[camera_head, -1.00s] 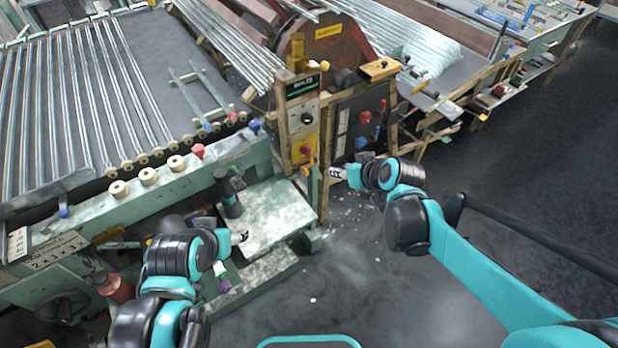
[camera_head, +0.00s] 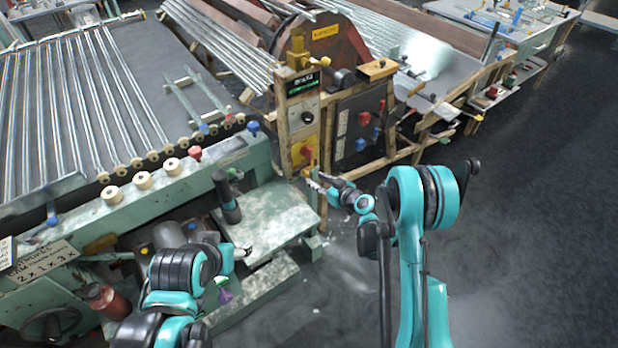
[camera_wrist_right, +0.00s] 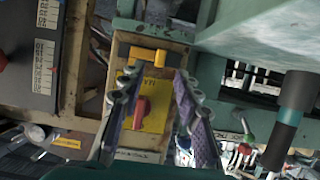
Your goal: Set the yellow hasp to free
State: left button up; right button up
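The yellow hasp (camera_wrist_right: 148,55) is a small yellow bracket at the edge of the control post, beside the red rotary knob (camera_wrist_right: 141,112) on its yellow plate (camera_wrist_right: 154,117). In the head view the hasp (camera_head: 311,172) is small, just in front of my right gripper (camera_head: 314,183). In the wrist view my right gripper (camera_wrist_right: 156,80) is open, its two fingers apart with the hasp and knob showing between them. I cannot tell whether it touches the hasp. My left gripper (camera_head: 244,252) is low over the green machine base; its finger gap is unclear.
A green ledge (camera_head: 275,215) lies below left. The floor at right is clear.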

aim_at(308, 175)
jog(key=b+x, duration=0.1)
jog(key=x, duration=0.5)
jog(key=shift+f+b, duration=0.1)
jog(key=shift+b, duration=0.25)
grip_shut()
